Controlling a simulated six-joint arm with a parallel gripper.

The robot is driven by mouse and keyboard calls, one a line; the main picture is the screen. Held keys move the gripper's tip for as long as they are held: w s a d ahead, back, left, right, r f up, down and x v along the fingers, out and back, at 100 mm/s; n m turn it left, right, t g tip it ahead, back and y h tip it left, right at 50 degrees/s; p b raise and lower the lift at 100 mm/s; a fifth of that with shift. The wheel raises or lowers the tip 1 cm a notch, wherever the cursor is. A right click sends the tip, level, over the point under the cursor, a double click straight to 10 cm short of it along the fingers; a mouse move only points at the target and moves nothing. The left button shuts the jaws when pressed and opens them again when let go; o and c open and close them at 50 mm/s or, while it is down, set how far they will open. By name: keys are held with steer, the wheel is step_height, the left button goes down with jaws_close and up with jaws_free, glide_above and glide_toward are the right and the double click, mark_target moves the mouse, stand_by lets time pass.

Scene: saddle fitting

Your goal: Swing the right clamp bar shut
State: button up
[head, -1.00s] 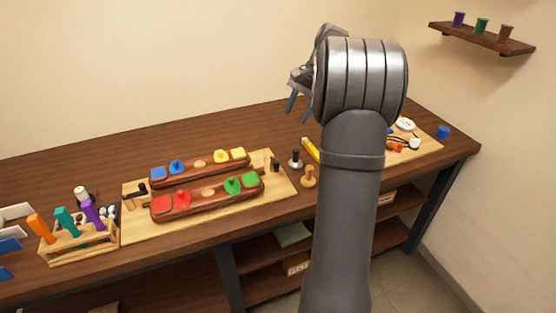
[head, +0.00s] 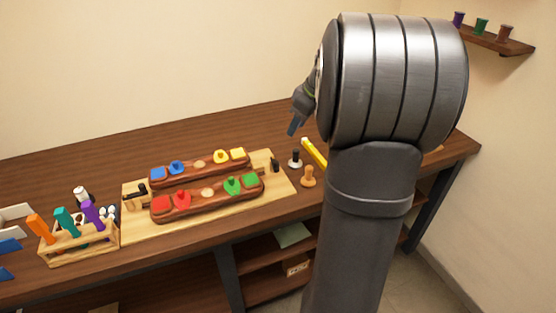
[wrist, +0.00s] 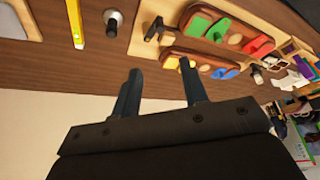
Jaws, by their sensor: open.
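The right clamp bar, with a black knob (head: 275,165), is at the right end of the pale wooden board (head: 215,222). In the wrist view its dark knob (wrist: 154,29) shows beyond my fingertips, at the near end of the board. Whether the bar is swung open or shut is too small to tell. Two dark red-brown wooden pieces (head: 208,207) with coloured blocks lie on the board. My gripper (head: 296,124) is open and empty, raised above the bench to the right of the board. In the wrist view its two fingers (wrist: 160,70) are apart with nothing between them.
A black-knobbed metal piece (head: 295,159), an orange wooden piece (head: 308,177) and a yellow bar (head: 314,152) stand or lie right of the board. A rack of coloured handles (head: 78,252) is at the left. The bench behind the board is clear.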

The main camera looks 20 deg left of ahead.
mark_target(277, 162)
steer(key=x, duration=1.7)
steer(key=shift+d, duration=0.1)
jaws_close()
